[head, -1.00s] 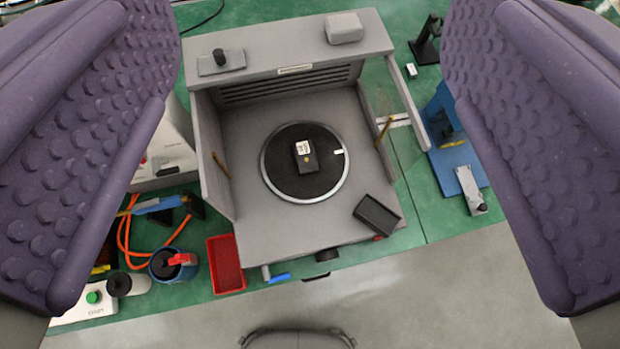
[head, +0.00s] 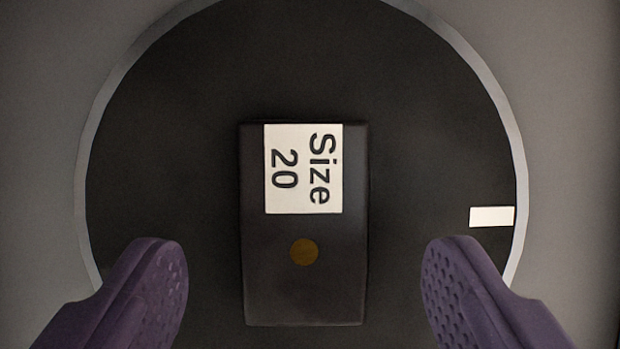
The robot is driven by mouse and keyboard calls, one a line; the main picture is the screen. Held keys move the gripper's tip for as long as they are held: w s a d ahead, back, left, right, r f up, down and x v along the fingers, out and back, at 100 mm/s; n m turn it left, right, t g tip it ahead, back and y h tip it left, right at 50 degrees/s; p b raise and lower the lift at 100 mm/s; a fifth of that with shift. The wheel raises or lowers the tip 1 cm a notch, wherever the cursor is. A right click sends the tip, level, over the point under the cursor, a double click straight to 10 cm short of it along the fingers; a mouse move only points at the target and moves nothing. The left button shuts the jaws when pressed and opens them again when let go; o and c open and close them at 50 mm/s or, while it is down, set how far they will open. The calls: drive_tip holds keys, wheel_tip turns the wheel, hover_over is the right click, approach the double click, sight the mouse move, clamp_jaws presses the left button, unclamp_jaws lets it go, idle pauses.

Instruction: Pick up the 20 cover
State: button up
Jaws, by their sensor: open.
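The 20 cover (head: 304,290) is a dark rectangular block with a white label reading "Size 20" and a round brass-coloured spot below the label. It lies on a round black disc (head: 160,150) with a pale metal rim. My gripper (head: 305,275) is open, with one purple, studded finger to the left of the cover's lower part and one to the right. There is a clear gap on both sides and nothing is held. The height of the fingertips above the disc is hard to tell.
A small white mark (head: 492,216) sits near the disc's right edge. A plain grey surface (head: 568,120) surrounds the disc. The disc is bare around the cover.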

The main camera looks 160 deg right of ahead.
sight(304, 224)
drive_tip(key=x, duration=0.2)
drive_tip(key=shift+w+a+f, duration=0.1)
drive_tip(key=shift+f, duration=0.2)
drive_tip(key=shift+r, duration=0.15)
drive_tip(key=c, duration=1.1)
drive_tip(key=shift+c, duration=0.2)
drive_tip(key=shift+r, duration=0.1)
